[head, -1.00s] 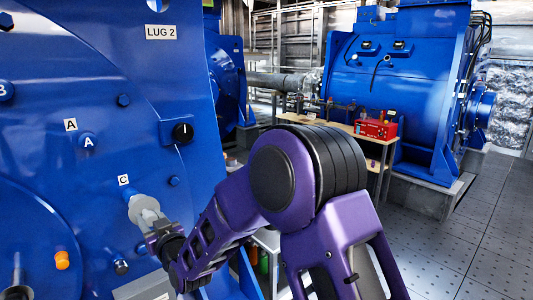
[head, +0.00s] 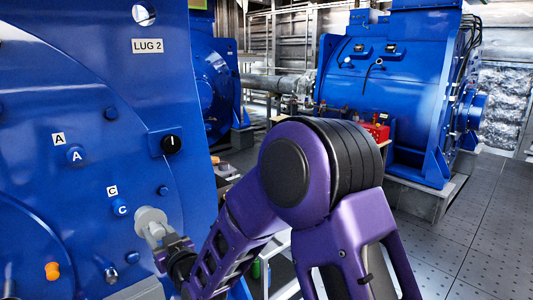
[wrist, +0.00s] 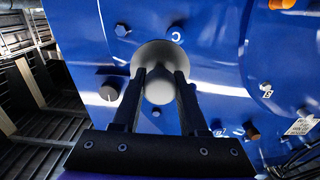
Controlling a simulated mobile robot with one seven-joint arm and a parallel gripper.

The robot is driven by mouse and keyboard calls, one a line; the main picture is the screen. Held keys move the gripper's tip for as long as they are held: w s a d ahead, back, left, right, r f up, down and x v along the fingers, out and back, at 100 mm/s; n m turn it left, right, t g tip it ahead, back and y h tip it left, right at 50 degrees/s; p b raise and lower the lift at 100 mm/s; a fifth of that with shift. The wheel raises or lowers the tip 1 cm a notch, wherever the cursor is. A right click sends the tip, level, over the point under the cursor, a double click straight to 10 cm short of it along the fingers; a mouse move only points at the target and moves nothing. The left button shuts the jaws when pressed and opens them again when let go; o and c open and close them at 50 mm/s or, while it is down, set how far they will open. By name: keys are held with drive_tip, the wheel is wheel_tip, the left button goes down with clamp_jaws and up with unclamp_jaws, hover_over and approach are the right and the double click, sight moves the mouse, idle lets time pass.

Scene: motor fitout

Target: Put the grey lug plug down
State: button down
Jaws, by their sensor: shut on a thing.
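The grey lug plug (head: 150,222) is round-headed and pale grey. My gripper (head: 172,245) is shut on it and holds it in front of the blue machine face, to the right of the blue stud marked C (head: 122,207). In the wrist view the plug (wrist: 158,58) sits between the two dark fingers of my gripper (wrist: 161,76), its broad round part on the far side. Blue machine face shows all around it. I cannot tell exactly how wide the gap between plug and face is.
The blue machine wall (head: 60,180) fills the left, with a stud marked A (head: 76,155), a black knob (head: 171,143) and an orange plug (head: 52,270). A red box (head: 376,131) stands farther back near another blue machine (head: 385,95). Open floor (head: 480,220) lies to the right.

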sight(156, 214)
drive_tip(key=shift+w+d+r, duration=0.1)
drive_tip(key=shift+d+r, duration=0.85)
drive_tip(key=shift+r, duration=0.3)
drive_tip(key=shift+w+d+f, duration=0.1)
drive_tip(key=shift+d, duration=0.15)
drive_tip(key=w+d+f+m+t+h, duration=0.25)
drive_tip(key=d+f, duration=0.25)
drive_tip(key=d, duration=0.5)
drive_tip(key=w+d+f+m+t+h, duration=0.1)
drive_tip(key=w+d+f+m+h, duration=0.25)
drive_tip(key=d, duration=0.75)
drive_tip(key=s+d+f+m+h, duration=0.1)
drive_tip(key=s+d+f+h, duration=0.1)
drive_tip(key=d, duration=0.6)
drive_tip(key=s+d+f+m+t+h, duration=0.1)
drive_tip(key=d+f+h, duration=0.3)
drive_tip(key=d, duration=0.5)
drive_tip(key=shift+s+d+f, duration=0.25)
drive_tip(key=shift+s+f, duration=0.5)
drive_tip(key=shift+f, duration=0.2)
